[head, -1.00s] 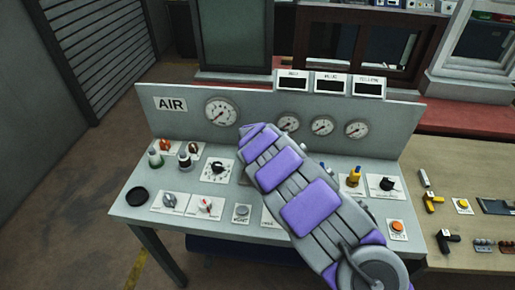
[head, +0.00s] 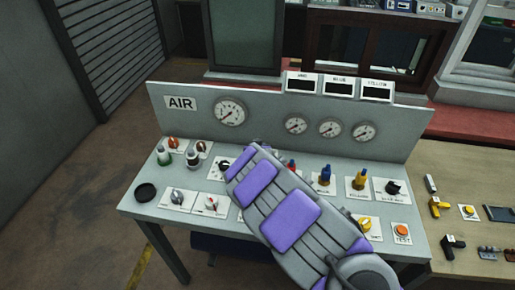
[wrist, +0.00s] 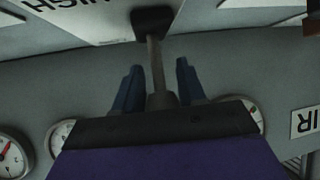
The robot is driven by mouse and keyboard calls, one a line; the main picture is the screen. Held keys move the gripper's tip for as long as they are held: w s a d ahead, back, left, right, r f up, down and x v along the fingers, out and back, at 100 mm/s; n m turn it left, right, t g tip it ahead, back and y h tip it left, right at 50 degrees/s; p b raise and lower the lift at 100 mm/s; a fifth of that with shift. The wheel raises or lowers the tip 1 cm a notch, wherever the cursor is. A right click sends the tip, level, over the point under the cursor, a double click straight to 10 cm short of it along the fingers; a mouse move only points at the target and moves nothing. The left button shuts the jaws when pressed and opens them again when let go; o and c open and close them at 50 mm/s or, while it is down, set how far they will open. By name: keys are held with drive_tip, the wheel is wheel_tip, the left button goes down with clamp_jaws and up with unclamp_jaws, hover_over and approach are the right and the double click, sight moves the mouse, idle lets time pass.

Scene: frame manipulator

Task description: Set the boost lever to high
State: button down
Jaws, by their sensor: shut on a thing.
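The lever (wrist: 154,62) shows in the wrist view as a thin grey shaft coming from a black mount on a pale plate (wrist: 90,22). Upside-down lettering on the plate is partly cut off and seems to read "HIGH". My gripper (wrist: 157,86) has its two dark blue fingers on either side of the shaft and is shut on it. The far end of the lever is hidden behind my wrist. In the head view my arm covers the gripper, the lever and the middle of the grey console (head: 140,203), so the lever's setting cannot be told there.
The console carries several knobs, including a blue one (head: 326,174) and a yellow one (head: 361,178), close right of my arm. Gauges (head: 229,111) line its upright back panel. A wooden bench (head: 470,185) with small parts adjoins on the right.

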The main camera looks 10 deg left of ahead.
drive_tip(key=shift+s+f+t+b, duration=0.3)
drive_tip(key=shift+s+t+b, duration=0.05)
drive_tip(key=shift+t+b, duration=0.25)
drive_tip(key=c, duration=1)
unclamp_jaws()
drive_tip(key=shift+o, duration=1.3)
drive_tip(key=shift+a, duration=0.15)
drive_tip(key=shift+r, duration=0.15)
drive_tip(key=shift+s+r, duration=0.3)
drive_tip(key=shift+s, duration=0.15)
drive_tip(key=p+v, duration=0.3)
drive_tip(key=v, duration=1.3)
drive_tip(key=shift+s+f+p, duration=0.2)
drive_tip(key=shift+f+p, duration=0.05)
drive_tip(key=shift+p, duration=0.05)
